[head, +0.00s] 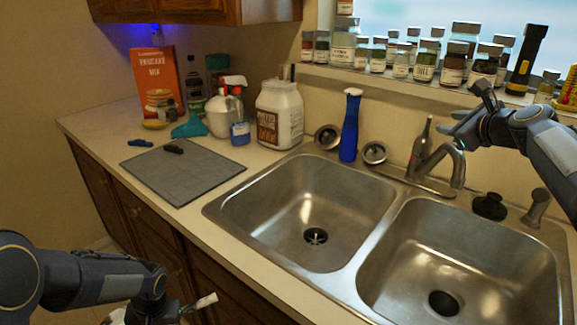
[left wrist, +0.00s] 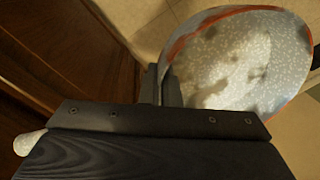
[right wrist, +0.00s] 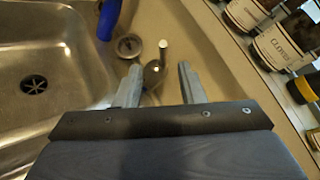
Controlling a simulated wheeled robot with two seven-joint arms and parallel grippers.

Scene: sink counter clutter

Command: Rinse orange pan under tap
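The orange pan (left wrist: 235,60) shows in the left wrist view, with an orange rim and a pale, speckled inside with dark smudges. My left gripper (left wrist: 160,85) is shut on it by its handle side; the pale handle end (head: 206,301) sticks out at the bottom of the head view. The pan is in front of the cabinets, mostly out of the head view. The metal tap (head: 458,165) stands behind the double sink. My right gripper (head: 468,118) is open and empty above the tap; in the right wrist view the tap (right wrist: 153,74) shows between its fingers.
The left basin (head: 310,205) and right basin (head: 420,245) are empty. Jars (head: 425,65) line the sill near my right arm.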

